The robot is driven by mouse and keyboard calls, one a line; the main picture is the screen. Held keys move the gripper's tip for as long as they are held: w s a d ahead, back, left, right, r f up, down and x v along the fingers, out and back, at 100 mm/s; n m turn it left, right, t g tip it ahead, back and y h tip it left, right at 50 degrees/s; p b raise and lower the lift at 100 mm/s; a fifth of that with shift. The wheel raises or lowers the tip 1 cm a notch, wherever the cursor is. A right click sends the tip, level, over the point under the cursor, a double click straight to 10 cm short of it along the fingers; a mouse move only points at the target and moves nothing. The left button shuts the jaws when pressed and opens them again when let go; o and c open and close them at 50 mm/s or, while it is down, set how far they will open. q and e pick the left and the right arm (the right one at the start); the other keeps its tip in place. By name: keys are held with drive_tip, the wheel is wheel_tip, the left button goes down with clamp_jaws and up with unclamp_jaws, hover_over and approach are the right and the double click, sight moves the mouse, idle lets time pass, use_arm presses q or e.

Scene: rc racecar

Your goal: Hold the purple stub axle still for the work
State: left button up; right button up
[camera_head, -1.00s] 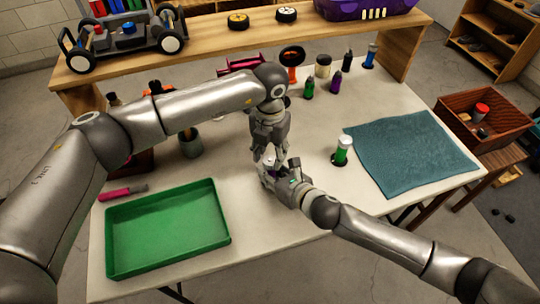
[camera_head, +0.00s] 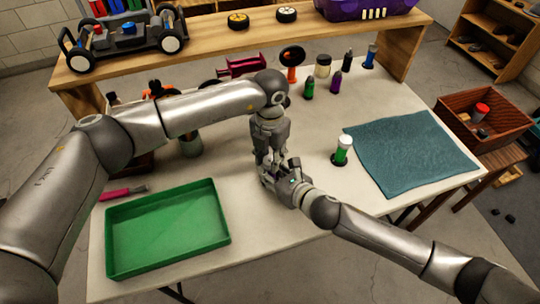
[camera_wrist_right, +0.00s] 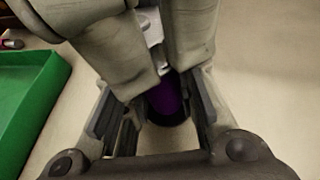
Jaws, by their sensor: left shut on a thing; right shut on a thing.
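The purple stub axle (camera_wrist_right: 166,98) shows in the right wrist view as a dark purple, rounded piece between my right gripper's fingers (camera_wrist_right: 155,115). My right gripper (camera_head: 274,180) is shut on it just above the table. My left gripper (camera_head: 267,168) reaches down from above and meets the right one. In the right wrist view its fingers (camera_wrist_right: 150,45) are close around a light grey part (camera_wrist_right: 150,24) right above the purple piece. Whether the two parts are joined is hidden by the fingers. In the head view the grippers hide both parts.
A green tray (camera_head: 217,240) lies at front left, with a pink-handled tool (camera_head: 118,193) behind it. A white-and-green bottle (camera_head: 342,152) and a teal cloth (camera_head: 415,150) are on the right. A wooden shelf (camera_head: 215,41) with a car chassis (camera_head: 122,42) spans the back.

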sight(270, 159)
use_arm(q)
drive_tip(key=shift+m, duration=0.3)
drive_tip(key=o, duration=0.8)
drive_tip(key=shift+c, duration=0.2)
drive_tip(key=shift+r, duration=0.1)
wheel_tip(270, 159, up, 12)
